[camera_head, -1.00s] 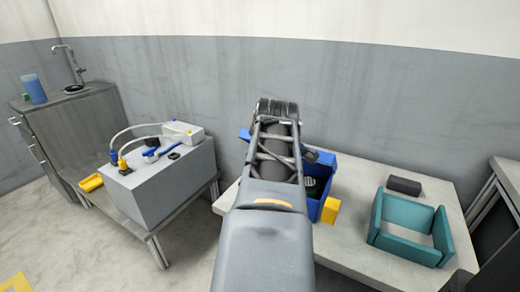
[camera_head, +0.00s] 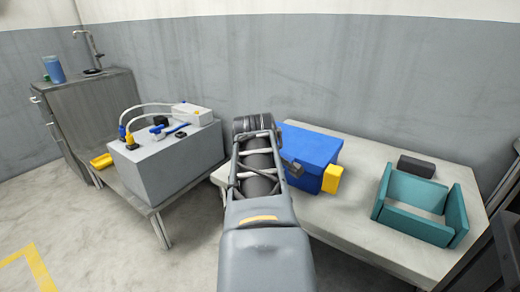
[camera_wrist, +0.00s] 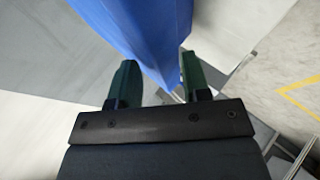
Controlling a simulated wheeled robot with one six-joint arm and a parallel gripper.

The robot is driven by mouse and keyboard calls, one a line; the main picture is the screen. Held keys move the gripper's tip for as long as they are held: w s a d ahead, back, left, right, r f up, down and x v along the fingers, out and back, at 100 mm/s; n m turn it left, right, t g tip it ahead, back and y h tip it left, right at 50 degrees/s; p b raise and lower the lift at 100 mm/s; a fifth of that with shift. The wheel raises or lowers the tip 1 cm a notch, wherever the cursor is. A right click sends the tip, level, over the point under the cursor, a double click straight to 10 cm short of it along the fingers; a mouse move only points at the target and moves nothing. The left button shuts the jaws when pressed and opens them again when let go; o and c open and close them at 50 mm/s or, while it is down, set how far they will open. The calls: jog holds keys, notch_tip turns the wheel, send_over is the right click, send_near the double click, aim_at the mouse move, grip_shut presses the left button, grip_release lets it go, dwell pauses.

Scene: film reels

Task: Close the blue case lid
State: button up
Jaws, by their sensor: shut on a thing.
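The blue case (camera_head: 312,174) stands on the pale table. Its blue lid (camera_head: 315,143) lies over the top in the head view, and the inside is hidden. My arm covers the case's left part, so I cannot tell whether the lid is fully down. In the wrist view, the blue lid (camera_wrist: 150,30) reaches down between the two dark green fingers of my gripper (camera_wrist: 160,60). The gripper is shut on the lid's edge. My arm mostly hides the gripper in the head view.
A yellow block (camera_head: 332,179) is at the case's right side. A teal open frame (camera_head: 432,232) and a black block (camera_head: 416,166) are further right on the table (camera_head: 360,225). A grey box (camera_head: 165,165) with tubes stands on a bench at left.

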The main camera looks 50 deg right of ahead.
jog(key=shift+f, duration=0.15)
jog(key=o, duration=1)
jog(key=shift+o, duration=0.2)
